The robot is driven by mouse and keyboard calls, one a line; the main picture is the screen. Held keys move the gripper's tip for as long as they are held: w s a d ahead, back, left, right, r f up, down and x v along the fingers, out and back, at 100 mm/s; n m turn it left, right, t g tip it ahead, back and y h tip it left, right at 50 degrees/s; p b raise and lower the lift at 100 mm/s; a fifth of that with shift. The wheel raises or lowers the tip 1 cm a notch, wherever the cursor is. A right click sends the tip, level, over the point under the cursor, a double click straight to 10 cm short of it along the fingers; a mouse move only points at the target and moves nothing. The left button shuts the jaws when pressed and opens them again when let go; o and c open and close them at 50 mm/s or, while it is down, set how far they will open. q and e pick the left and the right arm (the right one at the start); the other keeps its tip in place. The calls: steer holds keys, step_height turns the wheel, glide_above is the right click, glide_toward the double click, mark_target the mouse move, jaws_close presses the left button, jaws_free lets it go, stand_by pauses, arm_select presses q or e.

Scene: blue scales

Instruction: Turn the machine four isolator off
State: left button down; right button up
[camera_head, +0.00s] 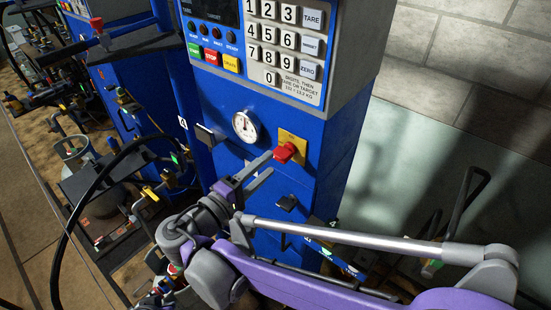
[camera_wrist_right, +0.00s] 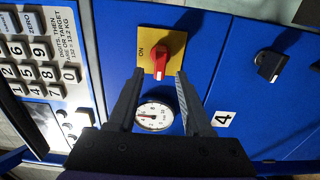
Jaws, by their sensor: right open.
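The isolator is a red knob (camera_head: 285,152) on a yellow plate (camera_head: 298,141), mounted on the front of the blue machine (camera_head: 223,115). In the right wrist view the knob (camera_wrist_right: 161,57) points along the plate's length, and "ON" is printed beside it on the yellow plate (camera_wrist_right: 177,41). A white label with "4" (camera_wrist_right: 223,119) is on the same blue panel. My right gripper (camera_head: 271,162) is open, with its tips close to the knob. In the wrist view the knob is between and just beyond the open fingertips (camera_wrist_right: 160,73). Contact cannot be told. My left gripper is not seen.
A round gauge (camera_head: 245,126) is beside the isolator. A keypad (camera_head: 285,40) and coloured buttons (camera_head: 211,57) are above. A dark latch (camera_head: 287,202) is below. Another scale with hoses and a cylinder (camera_head: 75,150) stands at left. A wall (camera_head: 470,60) is at right.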

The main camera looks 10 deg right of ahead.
steer(key=v, duration=0.5)
steer(key=shift+s+a, duration=0.1)
steer(key=shift+a, duration=0.05)
stand_by(0.3)
